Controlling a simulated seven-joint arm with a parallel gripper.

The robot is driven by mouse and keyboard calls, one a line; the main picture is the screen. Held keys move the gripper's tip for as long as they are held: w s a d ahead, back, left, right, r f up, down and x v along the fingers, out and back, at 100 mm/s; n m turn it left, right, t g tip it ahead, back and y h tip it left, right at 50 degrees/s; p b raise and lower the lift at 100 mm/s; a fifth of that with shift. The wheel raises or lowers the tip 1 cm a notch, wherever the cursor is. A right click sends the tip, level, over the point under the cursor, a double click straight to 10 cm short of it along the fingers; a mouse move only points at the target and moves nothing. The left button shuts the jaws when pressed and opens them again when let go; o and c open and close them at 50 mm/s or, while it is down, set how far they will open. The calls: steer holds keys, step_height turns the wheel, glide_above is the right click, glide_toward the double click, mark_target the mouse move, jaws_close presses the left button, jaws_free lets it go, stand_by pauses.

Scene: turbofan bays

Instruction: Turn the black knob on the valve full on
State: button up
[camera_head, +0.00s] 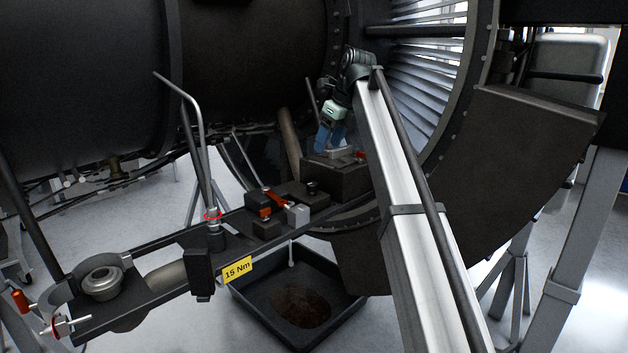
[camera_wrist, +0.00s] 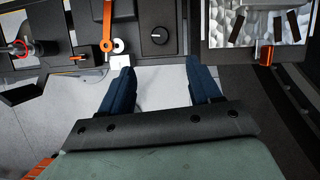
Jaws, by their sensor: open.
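The black knob (camera_wrist: 159,36) is a small round dial with a white mark, on the flat face of a dark block. In the head view the knob (camera_head: 312,186) shows small on the dark block, below and left of my gripper (camera_head: 329,143). In the wrist view my gripper (camera_wrist: 160,66) has two blue fingers spread apart with nothing between them. The knob lies beyond the fingertips, roughly in line with the gap, and is not touched.
An orange lever (camera_wrist: 107,25) and a white disc (camera_wrist: 117,45) sit left of the knob. A black tray (camera_head: 300,295) lies below the bracket. A yellow "15 Nm" tag (camera_head: 237,270) hangs left.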

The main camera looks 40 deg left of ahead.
mark_target(312, 183)
steer(key=x, duration=1.3)
steer(key=shift+a+f, duration=0.15)
steer(key=shift+f, duration=0.1)
steer(key=c, duration=1)
